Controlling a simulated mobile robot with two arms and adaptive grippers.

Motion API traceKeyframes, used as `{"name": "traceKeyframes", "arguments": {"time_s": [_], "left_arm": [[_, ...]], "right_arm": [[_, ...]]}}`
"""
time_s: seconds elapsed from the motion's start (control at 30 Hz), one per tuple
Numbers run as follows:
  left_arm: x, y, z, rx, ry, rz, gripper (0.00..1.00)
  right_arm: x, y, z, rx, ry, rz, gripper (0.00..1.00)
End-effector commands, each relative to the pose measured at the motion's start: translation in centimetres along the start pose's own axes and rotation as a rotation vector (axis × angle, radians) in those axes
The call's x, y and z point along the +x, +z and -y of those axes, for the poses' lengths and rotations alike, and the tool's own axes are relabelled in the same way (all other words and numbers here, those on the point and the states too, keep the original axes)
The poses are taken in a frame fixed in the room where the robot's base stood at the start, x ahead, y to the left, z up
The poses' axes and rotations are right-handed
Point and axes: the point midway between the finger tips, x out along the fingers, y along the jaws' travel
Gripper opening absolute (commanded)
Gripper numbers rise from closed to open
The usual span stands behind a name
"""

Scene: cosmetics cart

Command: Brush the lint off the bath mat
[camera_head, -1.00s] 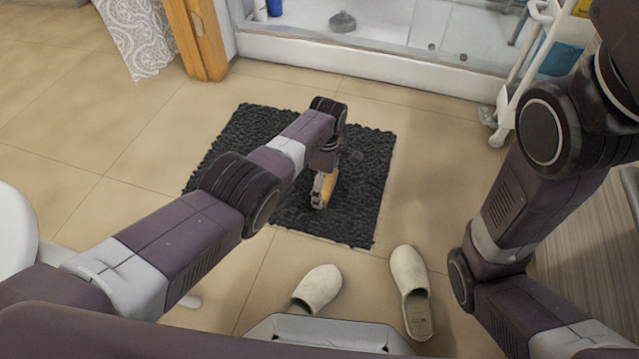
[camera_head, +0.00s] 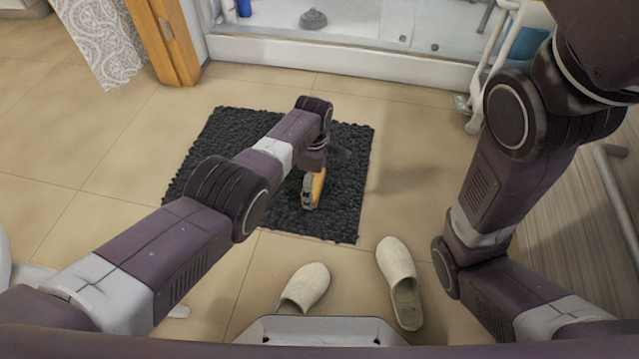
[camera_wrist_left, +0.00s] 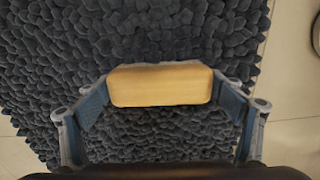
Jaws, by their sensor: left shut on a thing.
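The bath mat (camera_head: 340,215) is dark grey and shaggy and lies flat on the tiled floor in the head view. It also fills most of the left wrist view (camera_wrist_left: 150,40). My left gripper (camera_head: 312,176) is over the middle of the mat, shut on a brush with a wooden back (camera_head: 318,186). In the left wrist view the brush (camera_wrist_left: 160,86) sits between the two fingers. Its bristle side is hidden there, and I cannot tell whether it touches the mat. No lint can be made out. My right arm shows at the right, but its gripper is out of view.
Two pale slippers (camera_head: 398,272) (camera_head: 306,287) lie on the floor in front of the mat. A shower tray edge (camera_head: 340,58) runs behind it. A wooden post (camera_head: 163,40) and patterned cloth (camera_head: 98,40) are at the back left. A white-framed cart (camera_head: 490,70) stands at the right.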

Motion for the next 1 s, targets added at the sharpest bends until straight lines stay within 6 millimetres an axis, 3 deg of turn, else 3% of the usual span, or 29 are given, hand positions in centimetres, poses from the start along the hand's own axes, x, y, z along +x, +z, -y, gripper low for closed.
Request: {"name": "traceKeyframes", "arguments": {"time_s": [0.2, 0.47, 0.8, 1.0], "left_arm": [[-0.1, -2.0, 0.1, -0.001, 0.000, -0.001, 0.67], [0.0, -2.9, 0.1, -0.001, 0.001, -0.001, 0.67], [0.2, -5.8, 0.2, -0.002, -0.001, -0.002, 0.67], [0.4, -6.6, 0.3, -0.001, -0.002, -0.003, 0.67]], "right_arm": [[0.7, 0.2, -0.1, 0.000, 0.000, 0.000, 0.40], [0.8, 0.3, -0.2, 0.000, 0.000, 0.000, 0.40], [1.1, 0.4, -0.2, 0.000, 0.000, 0.000, 0.40], [1.1, 0.4, -0.2, 0.000, 0.000, 0.000, 0.40]]}}
